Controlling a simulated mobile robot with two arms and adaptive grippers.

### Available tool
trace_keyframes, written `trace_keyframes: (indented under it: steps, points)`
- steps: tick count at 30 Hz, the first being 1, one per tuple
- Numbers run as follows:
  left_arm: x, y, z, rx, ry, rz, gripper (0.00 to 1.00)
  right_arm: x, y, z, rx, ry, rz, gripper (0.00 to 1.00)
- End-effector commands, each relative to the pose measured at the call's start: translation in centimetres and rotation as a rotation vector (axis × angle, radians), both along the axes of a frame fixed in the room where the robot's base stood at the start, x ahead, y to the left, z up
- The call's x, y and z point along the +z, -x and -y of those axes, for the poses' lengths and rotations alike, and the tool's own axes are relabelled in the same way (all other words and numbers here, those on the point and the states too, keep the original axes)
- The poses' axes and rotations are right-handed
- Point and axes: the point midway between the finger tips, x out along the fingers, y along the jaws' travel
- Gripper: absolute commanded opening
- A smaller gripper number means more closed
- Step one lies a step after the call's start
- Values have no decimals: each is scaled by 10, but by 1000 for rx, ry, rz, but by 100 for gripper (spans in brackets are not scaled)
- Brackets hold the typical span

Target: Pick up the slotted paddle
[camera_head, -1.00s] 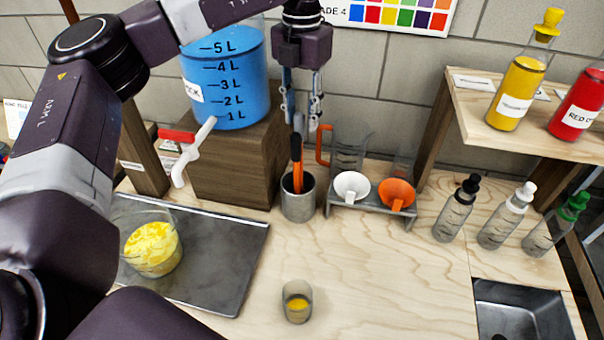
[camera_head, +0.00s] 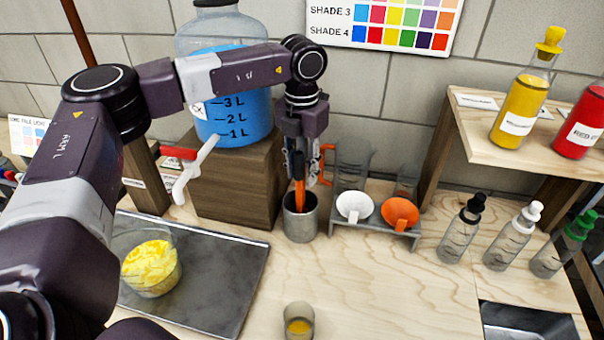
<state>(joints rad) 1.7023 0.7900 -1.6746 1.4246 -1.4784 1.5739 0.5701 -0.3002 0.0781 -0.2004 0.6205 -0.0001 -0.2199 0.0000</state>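A tool with an orange and black handle (camera_head: 299,194), likely the slotted paddle, stands upright in a grey metal cup (camera_head: 300,224) on the wooden bench. Its lower end is hidden inside the cup, so I cannot see any slots. My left gripper (camera_head: 304,180) points down just above the cup. Its fingers are apart, on either side of the upper handle, and it looks open. Contact with the handle cannot be made out. My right gripper is not in view.
A rack (camera_head: 378,228) with a white funnel (camera_head: 354,207) and an orange funnel (camera_head: 400,214) stands close right of the cup. A wooden block (camera_head: 235,185) under the blue tank (camera_head: 240,118) is close left. A tray (camera_head: 218,290) holds a yellow-filled bowl (camera_head: 150,270). A small beaker (camera_head: 299,322) stands in front.

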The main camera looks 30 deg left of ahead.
Motion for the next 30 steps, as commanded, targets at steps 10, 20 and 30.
trace_keyframes:
  steps: [10, 20, 30]
  points:
    - [-3, 0, 0, 0, 0, 0, 21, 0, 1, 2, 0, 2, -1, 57]
    - [-2, 0, 0, 0, 0, 1, 0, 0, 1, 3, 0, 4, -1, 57]
    - [2, 0, 0, 0, 0, 2, 0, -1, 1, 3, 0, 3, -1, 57]
